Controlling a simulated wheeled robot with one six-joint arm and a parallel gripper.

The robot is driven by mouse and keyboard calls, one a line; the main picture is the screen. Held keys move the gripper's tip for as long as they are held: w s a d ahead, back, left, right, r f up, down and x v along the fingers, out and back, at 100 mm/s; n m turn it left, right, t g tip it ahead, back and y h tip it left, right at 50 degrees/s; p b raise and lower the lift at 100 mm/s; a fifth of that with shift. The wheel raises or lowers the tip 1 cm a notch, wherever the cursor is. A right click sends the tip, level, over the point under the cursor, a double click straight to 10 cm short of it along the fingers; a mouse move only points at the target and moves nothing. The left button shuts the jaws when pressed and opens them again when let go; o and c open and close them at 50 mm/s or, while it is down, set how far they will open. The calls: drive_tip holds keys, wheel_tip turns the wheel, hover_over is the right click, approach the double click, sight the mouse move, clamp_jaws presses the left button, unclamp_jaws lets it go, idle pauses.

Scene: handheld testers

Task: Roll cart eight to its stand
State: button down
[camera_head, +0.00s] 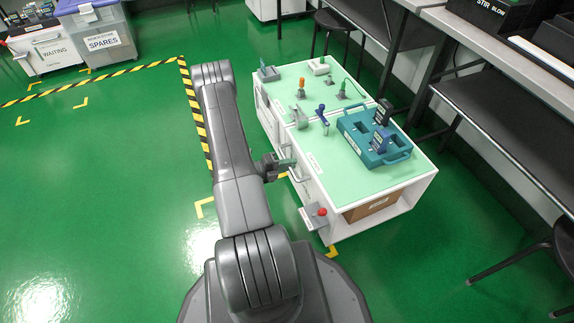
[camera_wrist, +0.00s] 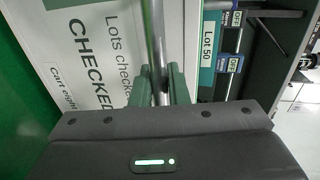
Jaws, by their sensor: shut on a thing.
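Cart eight (camera_head: 408,192) is a white cart with a pale green top, right of my arm in the head view. Its side panel (camera_wrist: 85,30) in the wrist view reads "CHECKED" and "Cart eight". My gripper (camera_head: 285,166) is at the cart's left side. In the wrist view its green fingers (camera_wrist: 158,88) are shut around the cart's metal handle bar (camera_wrist: 154,35). Yellow corner marks (camera_head: 205,208) lie on the floor left of the cart, with another (camera_head: 332,252) by its front corner. I cannot tell which marks are its stand.
The cart top carries a teal case (camera_head: 364,151) and small tools. A red knob (camera_head: 322,212) sits on its near side. Benches (camera_head: 500,110) and a stool (camera_head: 564,250) stand at right. Striped tape (camera_head: 196,120) runs left; a waiting cart (camera_head: 48,52) stands behind it. Green floor at left is clear.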

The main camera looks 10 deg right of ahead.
drive_tip(key=shift+w+d, duration=0.1)
drive_tip(key=c, duration=1.5)
unclamp_jaws()
drive_tip(key=shift+d, duration=0.2)
drive_tip(key=shift+o, duration=0.2)
drive_tip(key=shift+a, duration=0.15)
drive_tip(key=p+v, duration=0.3)
drive_tip(key=v, duration=1)
drive_tip(key=shift+a, duration=0.25)
drive_tip(key=shift+d, duration=0.15)
drive_tip(key=b+x, duration=0.3)
drive_tip(key=x, duration=1)
drive_tip(key=shift+d, duration=0.15)
